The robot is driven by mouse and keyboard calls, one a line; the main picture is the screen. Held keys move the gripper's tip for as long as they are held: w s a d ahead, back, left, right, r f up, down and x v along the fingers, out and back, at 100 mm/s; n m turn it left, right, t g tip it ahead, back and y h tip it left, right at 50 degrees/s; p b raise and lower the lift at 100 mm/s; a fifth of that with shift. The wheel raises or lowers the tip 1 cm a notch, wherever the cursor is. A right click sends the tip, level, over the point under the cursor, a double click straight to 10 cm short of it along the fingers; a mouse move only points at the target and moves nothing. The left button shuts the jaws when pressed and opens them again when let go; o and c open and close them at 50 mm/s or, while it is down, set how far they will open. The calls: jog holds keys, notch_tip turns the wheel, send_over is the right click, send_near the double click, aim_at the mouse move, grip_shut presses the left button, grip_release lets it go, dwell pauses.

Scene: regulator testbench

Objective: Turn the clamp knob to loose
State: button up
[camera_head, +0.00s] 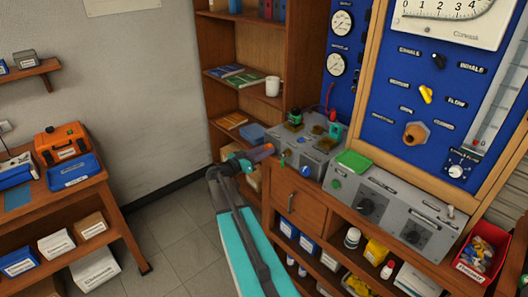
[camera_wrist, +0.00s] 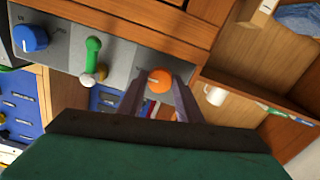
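In the wrist view an orange knob (camera_wrist: 159,80) with a pale pointer mark sits at the edge of a grey panel. My gripper (camera_wrist: 160,92) is open, with one dark finger on each side of the knob as seen there; I cannot tell whether they touch it. In the head view my gripper (camera_head: 258,155) is at the left end of the grey unit (camera_head: 318,150), and an orange part shows at its tip. A green lever (camera_wrist: 93,55) and a blue knob (camera_wrist: 30,38) are on the same panel. No readable label shows which is the clamp knob.
A second grey control box (camera_head: 385,210) with dark knobs stands to the right on the bench. A wooden shelf (camera_head: 243,88) with a white mug (camera_head: 272,86) is behind. A red bin (camera_head: 478,258) is at the right. Floor (camera_head: 170,240) to the left is clear.

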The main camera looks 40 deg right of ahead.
jog(key=shift+c, duration=1.4)
